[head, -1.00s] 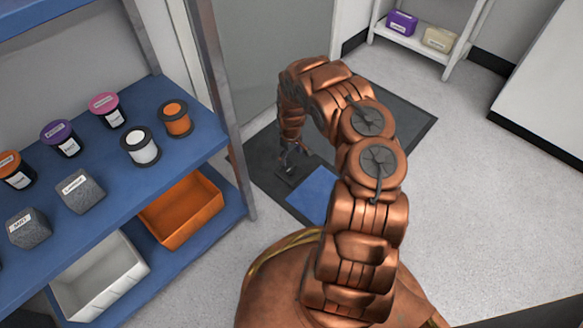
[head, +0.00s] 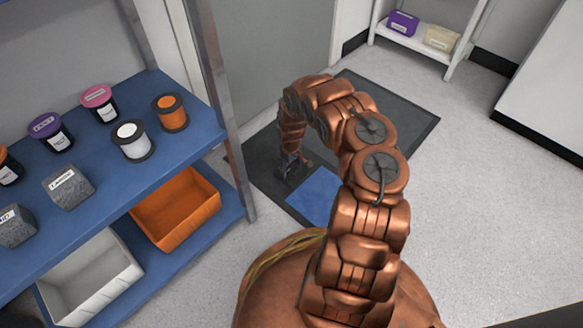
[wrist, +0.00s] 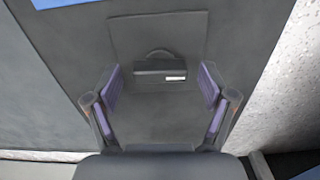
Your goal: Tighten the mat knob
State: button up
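The dark mat (head: 400,112) lies on the floor by the wall, with a blue patch (head: 316,192) on it. My gripper (head: 290,170) points down over the mat's left part. In the wrist view my gripper (wrist: 160,88) is open, with purple-padded fingers apart. Between and just beyond the fingertips is a dark block with a rounded back and a small white label, which looks like the mat knob (wrist: 152,67). It sits on a square dark plate (wrist: 125,35). The fingers appear apart from it on both sides. In the head view the knob is too small and dark to tell.
A blue shelf (head: 120,190) at left holds jars, grey blocks and spools. An orange bin (head: 180,215) and a white bin (head: 95,280) stand on its lower level. Its metal post (head: 225,110) is close to my gripper. Pale floor (head: 470,190) at right is free.

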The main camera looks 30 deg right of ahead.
jog(key=shift+d, duration=0.1)
jog(key=c, duration=1.1)
jog(key=shift+o, duration=0.2)
